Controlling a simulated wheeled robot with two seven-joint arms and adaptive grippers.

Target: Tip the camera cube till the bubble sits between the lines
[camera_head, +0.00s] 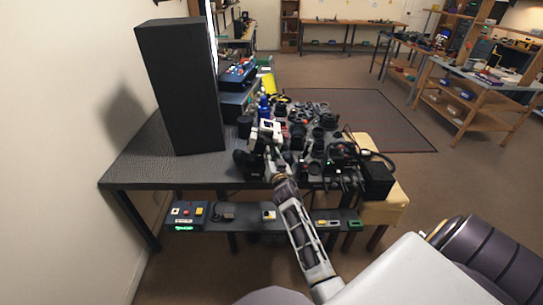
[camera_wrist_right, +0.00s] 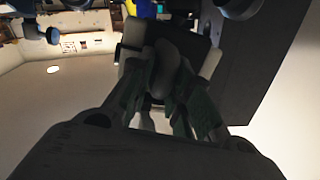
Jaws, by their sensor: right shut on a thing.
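My right gripper (camera_head: 265,135) is over the dark workbench in the head view, at the near left side of the cluttered parts. It also shows in the wrist view (camera_wrist_right: 165,75), with its fingers closed on a dark, blocky thing (camera_wrist_right: 190,45). This may be the camera cube, but it is too dark and too covered by the fingers to be sure. No bubble or level lines can be made out in either view. My left gripper is not in view.
A tall black box (camera_head: 178,88) stands on the workbench (camera_head: 150,160) at the left, by the wall. A blue bottle (camera_head: 263,105) and several dark lens parts crowd the bench beside and beyond my gripper. A black box (camera_head: 378,180) sits at the right on a yellowish stand (camera_head: 392,208).

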